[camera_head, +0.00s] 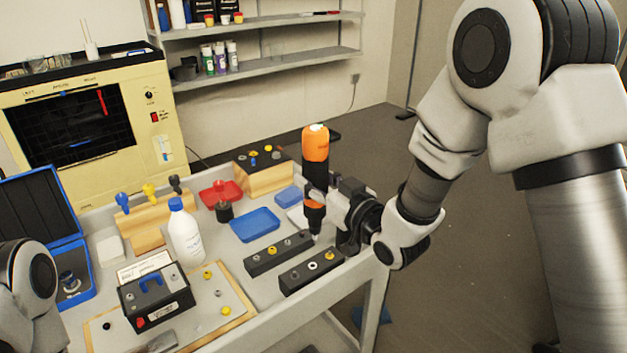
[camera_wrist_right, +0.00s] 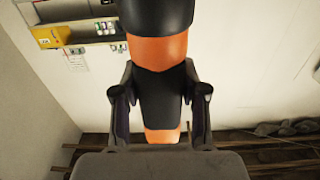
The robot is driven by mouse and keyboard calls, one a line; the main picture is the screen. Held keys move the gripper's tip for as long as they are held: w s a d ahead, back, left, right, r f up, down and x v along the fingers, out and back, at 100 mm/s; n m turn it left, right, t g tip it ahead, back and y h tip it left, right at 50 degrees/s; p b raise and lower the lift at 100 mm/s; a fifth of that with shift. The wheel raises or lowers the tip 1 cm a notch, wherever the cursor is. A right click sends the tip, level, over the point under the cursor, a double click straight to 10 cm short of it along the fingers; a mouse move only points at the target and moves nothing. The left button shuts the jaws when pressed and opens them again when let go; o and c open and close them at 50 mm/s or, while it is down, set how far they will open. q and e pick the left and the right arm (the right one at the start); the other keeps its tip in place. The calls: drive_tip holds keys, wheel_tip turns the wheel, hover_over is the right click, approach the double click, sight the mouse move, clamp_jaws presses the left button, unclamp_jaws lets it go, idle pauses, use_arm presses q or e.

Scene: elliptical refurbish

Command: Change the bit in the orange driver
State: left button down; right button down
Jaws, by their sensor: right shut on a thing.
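The orange driver (camera_head: 316,144) is upright in the head view, its orange end up and its narrow end down above the cart. My right gripper (camera_head: 334,203) is shut on its dark middle. In the right wrist view, the driver (camera_wrist_right: 160,52) stands between both fingers of the right gripper (camera_wrist_right: 160,98). Below it lie two black bit blocks, a rear one (camera_head: 265,262) and a front one (camera_head: 298,283), with small yellow, white and grey pieces on top. Whether a bit is in the driver is too small to tell. Part of my left arm shows at the left; its gripper is not visible.
A blue tray (camera_head: 254,225), a red tray (camera_head: 221,194) and a white bottle (camera_head: 186,236) stand behind the blocks. A black box (camera_head: 156,299) sits on a wooden board at front left. An open blue case (camera_head: 38,215) is at far left. The cart's right edge is close to the blocks.

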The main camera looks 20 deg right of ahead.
sight(319, 212)
drive_tip(key=shift+s+a+f+b, duration=0.15)
drive_tip(key=shift+a+f+b, duration=0.2)
drive_tip(key=shift+f, duration=0.15)
drive_tip(key=shift+s+a+f+b, duration=0.15)
drive_tip(key=shift+a+f+b, duration=0.1)
drive_tip(key=shift+f+b, duration=0.15)
drive_tip(key=f+b, duration=0.1)
drive_tip(key=f, duration=0.1)
drive_tip(key=f+b, duration=0.1)
drive_tip(key=f, duration=0.1)
drive_tip(key=shift+w+d+b, duration=0.15)
drive_tip(key=shift+d+b, duration=0.15)
drive_tip(key=shift+b, duration=0.05)
drive_tip(key=shift+a+f, duration=0.15)
drive_tip(key=shift+f, duration=0.05)
drive_tip(key=shift+b, duration=0.3)
